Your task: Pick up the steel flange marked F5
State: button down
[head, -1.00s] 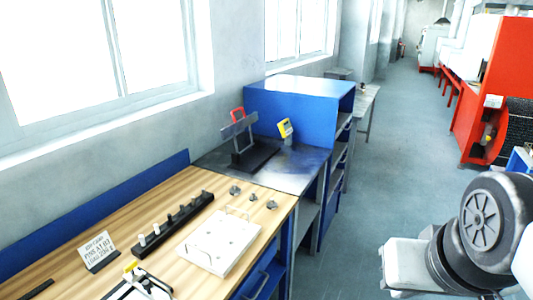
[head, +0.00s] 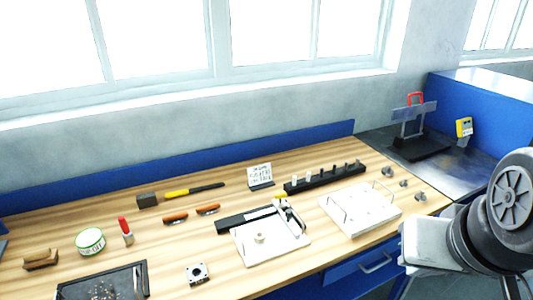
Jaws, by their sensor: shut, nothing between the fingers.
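No marking F5 can be read at this size. Three small grey metal pieces stand in a row near the right end of the wooden bench: a rear piece (head: 387,172), a middle piece (head: 404,183) and a front piece (head: 421,196). They look like flanges, but I cannot tell which one is F5. A square metal part with a dark round centre (head: 198,272) lies at the front of the bench. My arm shows at the right edge; my gripper's fingers are not in view.
A white plate with wire handles (head: 360,212), a black rack with several pegs (head: 325,178), a white fixture (head: 268,245) and a sign (head: 260,176) occupy the bench (head: 120,205). A steel surface with a black stand (head: 420,148) adjoins right.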

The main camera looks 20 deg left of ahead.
aim_at(199, 269)
jog(key=u, duration=1.65)
jog(key=j+z, duration=0.2)
jog(key=z, duration=0.2)
jog(key=j+z, duration=0.2)
jog(key=z, duration=0.15)
jog(key=j+z, duration=0.2)
jog(key=z, duration=0.2)
jog(key=j+z, duration=0.15)
jog(key=j, duration=0.2)
jog(key=k+j+z, duration=0.1)
jog(key=j, duration=0.25)
jog(key=k+j+z, duration=0.15)
jog(key=j, duration=0.2)
jog(key=k+j, duration=0.1)
jog(key=j, duration=0.25)
jog(key=k+j, duration=0.15)
jog(key=j, duration=0.15)
